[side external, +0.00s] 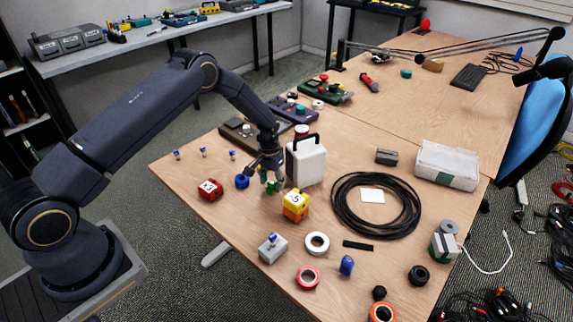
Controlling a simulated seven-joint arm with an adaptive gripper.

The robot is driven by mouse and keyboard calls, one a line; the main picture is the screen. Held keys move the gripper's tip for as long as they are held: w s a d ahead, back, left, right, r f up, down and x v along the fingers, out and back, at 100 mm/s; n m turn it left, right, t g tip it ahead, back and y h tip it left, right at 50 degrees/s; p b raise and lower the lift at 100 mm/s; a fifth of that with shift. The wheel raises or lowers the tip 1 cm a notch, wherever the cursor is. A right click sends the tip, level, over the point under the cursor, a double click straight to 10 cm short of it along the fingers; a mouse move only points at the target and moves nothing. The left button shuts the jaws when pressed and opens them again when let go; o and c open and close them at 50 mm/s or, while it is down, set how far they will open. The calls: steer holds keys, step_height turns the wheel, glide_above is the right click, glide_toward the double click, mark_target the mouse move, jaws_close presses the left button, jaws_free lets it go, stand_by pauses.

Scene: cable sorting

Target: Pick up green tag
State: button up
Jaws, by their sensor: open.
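A small green object (271,187), which looks like the green tag, is on the wooden table, left of the white case. My gripper (268,181) is right above it, pointing down with its fingers apart. The fingers partly hide the green object, and I cannot tell whether they touch it.
A black cable coil (343,222) lies to the right. Tape rolls (317,243) are in front.

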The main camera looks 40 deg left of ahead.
steer(key=shift+f, duration=0.3)
steer(key=shift+c, duration=0.4)
steer(key=c, duration=0.8)
